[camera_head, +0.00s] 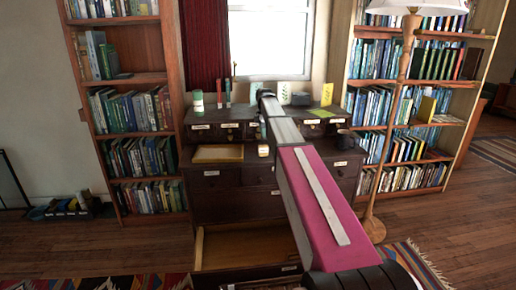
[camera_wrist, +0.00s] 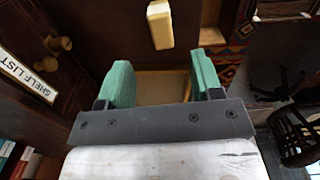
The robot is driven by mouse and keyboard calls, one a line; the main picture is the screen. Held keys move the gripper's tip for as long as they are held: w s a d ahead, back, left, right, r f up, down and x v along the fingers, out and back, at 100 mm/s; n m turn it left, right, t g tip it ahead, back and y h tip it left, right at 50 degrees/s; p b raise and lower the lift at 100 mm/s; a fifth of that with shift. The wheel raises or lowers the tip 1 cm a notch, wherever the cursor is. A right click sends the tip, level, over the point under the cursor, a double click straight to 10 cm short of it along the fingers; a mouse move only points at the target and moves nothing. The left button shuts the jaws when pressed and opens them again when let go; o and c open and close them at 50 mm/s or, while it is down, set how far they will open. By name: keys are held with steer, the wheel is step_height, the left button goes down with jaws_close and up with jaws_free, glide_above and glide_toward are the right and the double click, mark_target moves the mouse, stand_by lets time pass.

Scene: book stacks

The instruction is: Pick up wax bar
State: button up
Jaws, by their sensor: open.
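A cream, block-shaped piece that looks like the wax bar (camera_wrist: 160,25) shows at the top middle of the wrist view. It lies beyond the fingertips, between their lines and apart from them. What it rests on is unclear. My gripper (camera_wrist: 160,75) is open, with its two green fingers spread and nothing between them. In the head view my arm reaches toward the dark drawer cabinet (camera_head: 235,205), and the gripper cannot be made out. A small pale item with a yellow band (camera_head: 263,150) stands on the cabinet ledge beside my arm; I cannot tell whether it is the same piece.
An open drawer (camera_head: 245,245) juts from the cabinet's lower front. A shallow tray (camera_head: 218,153) and a dark mug (camera_head: 345,139) are on the ledge. A green-and-white container (camera_head: 198,102) stands above. A floor lamp (camera_head: 398,110) and bookcases flank the cabinet.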

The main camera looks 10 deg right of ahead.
mark_target(263, 150)
steer(key=shift+w+f, duration=0.1)
steer(key=shift+w, duration=0.05)
steer(key=f, duration=1)
steer(key=shift+s+a+f, duration=0.2)
steer(key=shift+s+f, duration=0.05)
steer(key=shift+c, duration=0.3)
steer(key=c, duration=1)
